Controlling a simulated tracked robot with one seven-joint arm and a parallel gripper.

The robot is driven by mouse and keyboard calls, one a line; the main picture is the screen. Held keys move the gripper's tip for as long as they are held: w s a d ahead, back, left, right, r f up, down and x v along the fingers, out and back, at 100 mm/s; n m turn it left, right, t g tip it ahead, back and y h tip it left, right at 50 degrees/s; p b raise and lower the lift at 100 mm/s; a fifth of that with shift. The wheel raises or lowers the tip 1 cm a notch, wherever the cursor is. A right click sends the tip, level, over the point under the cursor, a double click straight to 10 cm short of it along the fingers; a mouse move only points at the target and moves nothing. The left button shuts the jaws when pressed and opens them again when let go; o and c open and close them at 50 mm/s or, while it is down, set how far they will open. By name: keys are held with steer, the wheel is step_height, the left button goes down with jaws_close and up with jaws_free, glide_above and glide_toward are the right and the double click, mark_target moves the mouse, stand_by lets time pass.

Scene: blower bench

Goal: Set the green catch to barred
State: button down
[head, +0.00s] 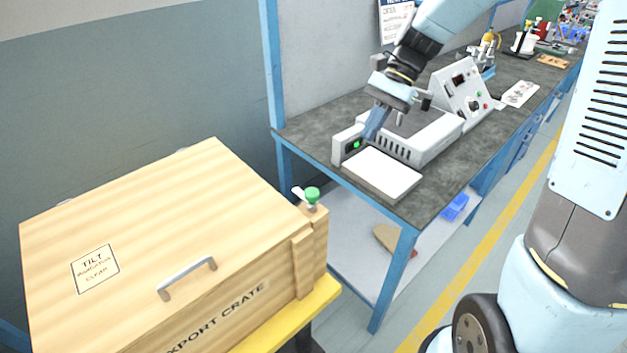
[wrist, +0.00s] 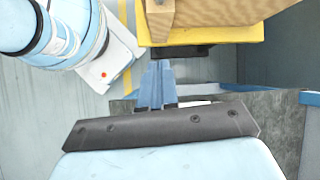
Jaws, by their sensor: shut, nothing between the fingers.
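The green catch (head: 312,195) is a round green knob with a short pale lever, on top of a wooden post at the right corner of the export crate (head: 275,255). Its lever points left in the picture, toward the lid edge; I cannot tell which setting this is. My gripper (head: 367,137) is shut and empty, pointing down over the front of the bench-top machine, to the right of and apart from the catch. Its fingers also show in the wrist view (wrist: 157,68), near the yellow crate stand (wrist: 200,36). The catch is not visible in the wrist view.
The crate lid has a metal handle (head: 187,279). A grey and white machine (head: 430,138) with a green-lit front stands on the dark bench (head: 427,208), with a white plate (head: 382,173) before it. A gap separates crate and bench. The space above the crate is clear.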

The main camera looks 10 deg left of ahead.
steer(key=w+a+f+m+g+y, duration=0.1)
steer(key=w+a+f+g, duration=0.1)
steer(key=a+f, duration=0.2)
steer(key=shift+a+m, duration=0.2)
steer(key=shift+m, duration=0.1)
steer(key=s+a+r+x, duration=0.1)
steer(key=r+x, duration=0.1)
steer(key=x, duration=1)
steer(key=shift+s+a+f, duration=0.3)
steer(key=shift+s, duration=0.2)
steer(key=shift+a, duration=0.15)
steer(key=shift+w+d, duration=0.1)
steer(key=shift+d, duration=0.15)
